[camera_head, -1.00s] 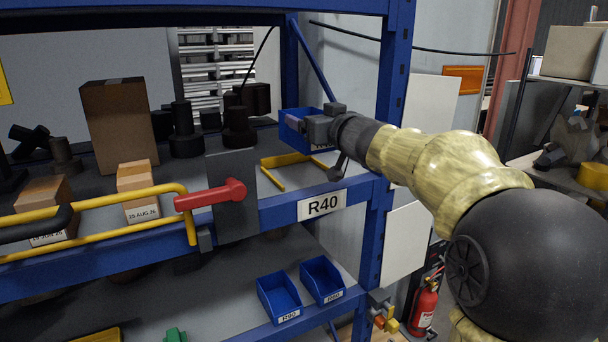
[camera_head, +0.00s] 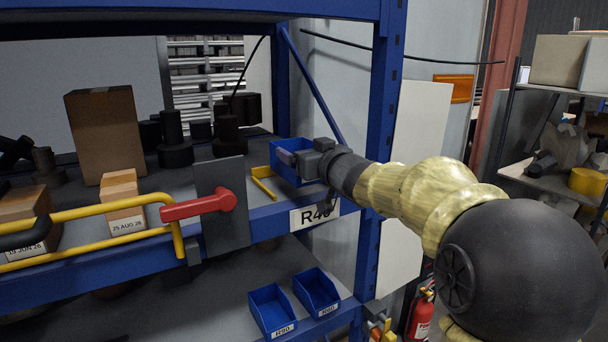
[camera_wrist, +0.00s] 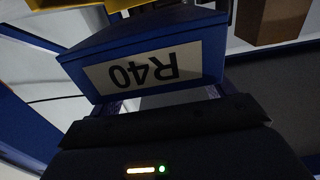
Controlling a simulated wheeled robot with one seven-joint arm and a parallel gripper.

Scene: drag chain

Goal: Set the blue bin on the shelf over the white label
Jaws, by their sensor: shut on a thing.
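The blue bin (camera_head: 285,150) is held in my gripper (camera_head: 302,160) at the upper shelf, close to the yellow bracket. In the wrist view the bin (camera_wrist: 100,52) fills the upper middle, and its own R40 label (camera_wrist: 146,68) appears upside down. My gripper (camera_wrist: 165,112) is shut on the bin's label side. The white R40 label (camera_head: 308,216) is on the blue shelf beam below, partly covered by my wrist. The shelf (camera_head: 225,166) is grey behind the beam. I cannot tell whether the bin touches it.
A yellow bracket (camera_head: 262,184) lies on the shelf beside the bin. A grey plate with a red handle (camera_head: 200,205) and a yellow rail (camera_head: 90,212) stand left. A blue upright (camera_head: 383,120) stands right. Two blue bins (camera_head: 270,310) (camera_head: 316,291) sit on the lower shelf.

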